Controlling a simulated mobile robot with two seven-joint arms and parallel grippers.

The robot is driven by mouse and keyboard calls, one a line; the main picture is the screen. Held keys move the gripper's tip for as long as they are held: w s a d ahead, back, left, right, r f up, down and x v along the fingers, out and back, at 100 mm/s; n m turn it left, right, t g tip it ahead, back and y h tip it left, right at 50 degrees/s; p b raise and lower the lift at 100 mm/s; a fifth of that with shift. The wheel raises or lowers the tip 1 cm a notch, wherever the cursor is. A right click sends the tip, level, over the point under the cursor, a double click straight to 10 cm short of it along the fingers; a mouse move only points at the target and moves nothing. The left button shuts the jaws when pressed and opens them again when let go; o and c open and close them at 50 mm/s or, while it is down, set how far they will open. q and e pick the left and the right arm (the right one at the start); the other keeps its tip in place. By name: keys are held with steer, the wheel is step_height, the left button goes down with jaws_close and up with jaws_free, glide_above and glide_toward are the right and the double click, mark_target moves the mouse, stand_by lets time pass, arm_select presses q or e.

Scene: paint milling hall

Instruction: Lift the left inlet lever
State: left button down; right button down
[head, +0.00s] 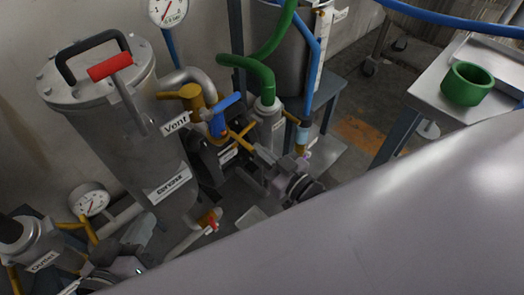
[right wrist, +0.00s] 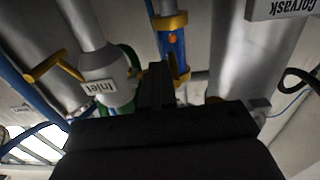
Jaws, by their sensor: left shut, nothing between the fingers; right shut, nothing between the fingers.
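A cylinder with a white label (head: 265,128) stands mid-picture in the head view; its label reads "Inlet" in the right wrist view (right wrist: 97,87). Left of it is a lever with a blue handle (head: 226,113) beside yellow fittings (head: 243,133). A blue part with yellow ends (right wrist: 173,48) stands just beyond my right fingertips in the wrist view; contact cannot be told. My right gripper (head: 260,160) is shut and empty, below the blue lever; it also shows in the wrist view (right wrist: 157,88). My left gripper (head: 138,228) is shut and empty at lower left.
A tall steel vessel (head: 130,125) labelled "Corvask" with a red-gripped handle (head: 110,67) stands left. Green hose (head: 262,75) and pipes crowd the middle. A bench with a green cup (head: 467,84) is at right.

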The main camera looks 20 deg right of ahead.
steer(key=shift+s+a+r+y+p, duration=0.2)
steer(key=shift+a+p, duration=0.1)
steer(key=shift+a, duration=0.15)
steer(key=shift+s+a+r+y+p, duration=0.1)
steer(key=shift+s+a+r+p, duration=0.15)
steer(key=shift+a, duration=0.15)
steer(key=shift+w+a+r+p, duration=0.1)
steer(key=shift+a+r+p, duration=0.1)
steer(key=shift+p, duration=0.3)
steer(key=shift+d, duration=0.2)
